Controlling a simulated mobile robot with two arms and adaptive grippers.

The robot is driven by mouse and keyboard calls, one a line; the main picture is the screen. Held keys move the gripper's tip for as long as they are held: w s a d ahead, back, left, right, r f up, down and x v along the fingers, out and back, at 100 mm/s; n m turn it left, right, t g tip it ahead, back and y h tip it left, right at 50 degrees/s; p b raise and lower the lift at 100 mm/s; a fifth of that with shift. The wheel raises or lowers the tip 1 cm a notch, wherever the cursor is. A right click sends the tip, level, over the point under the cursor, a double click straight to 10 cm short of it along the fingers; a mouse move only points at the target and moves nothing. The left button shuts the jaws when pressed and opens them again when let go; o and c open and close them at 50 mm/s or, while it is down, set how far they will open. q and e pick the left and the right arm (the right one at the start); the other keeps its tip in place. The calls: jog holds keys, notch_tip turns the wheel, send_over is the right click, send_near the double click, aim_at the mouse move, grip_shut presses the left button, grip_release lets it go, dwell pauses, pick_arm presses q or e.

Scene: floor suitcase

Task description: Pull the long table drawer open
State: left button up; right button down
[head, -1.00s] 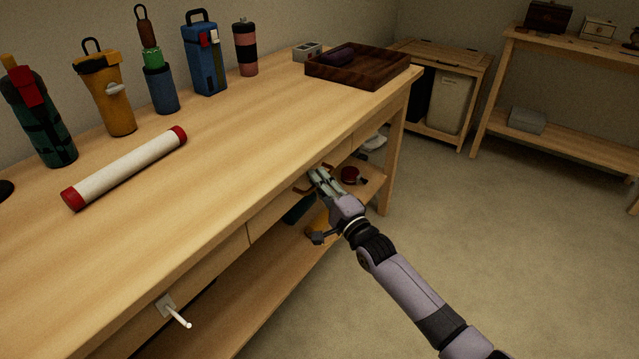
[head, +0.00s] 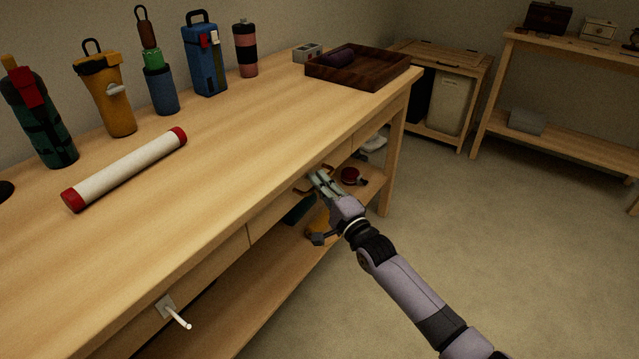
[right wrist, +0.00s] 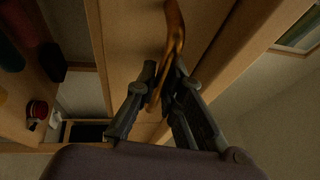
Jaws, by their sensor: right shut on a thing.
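The long drawer front (head: 274,212) runs under the front edge of the wooden table (head: 215,165). It looks about flush with the table front, and I see no clear gap. My right gripper (head: 316,178) reaches in from the lower right to this front. In the right wrist view, my right gripper (right wrist: 158,85) is shut on the curved brown drawer handle (right wrist: 175,35), with a finger on each side. The fingers hide part of the handle. The wooden drawer front (right wrist: 130,35) also shows behind it. My left gripper is not in view.
A lower shelf (head: 205,300) holds several items, among them a red round one (head: 350,175). A pale handle (head: 178,317) sticks out at the lower left. Bottles, a red-capped tube (head: 125,168) and a dark tray (head: 345,78) stand on top. The floor to the right is clear.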

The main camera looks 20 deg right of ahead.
jog(key=shift+s, duration=0.1)
pick_arm(q)
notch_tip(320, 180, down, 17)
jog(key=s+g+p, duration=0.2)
jog(key=p, duration=0.5)
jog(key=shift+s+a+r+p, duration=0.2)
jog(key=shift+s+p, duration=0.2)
pick_arm(e)
jog(key=s+d, duration=1.4)
jog(key=s, duration=0.4)
jog(key=shift+s+d, duration=0.25)
jog(key=shift+d, duration=0.05)
jog(key=shift+f, duration=0.1)
jog(key=c, duration=2)
grip_release()
jog(key=shift+o, duration=0.2)
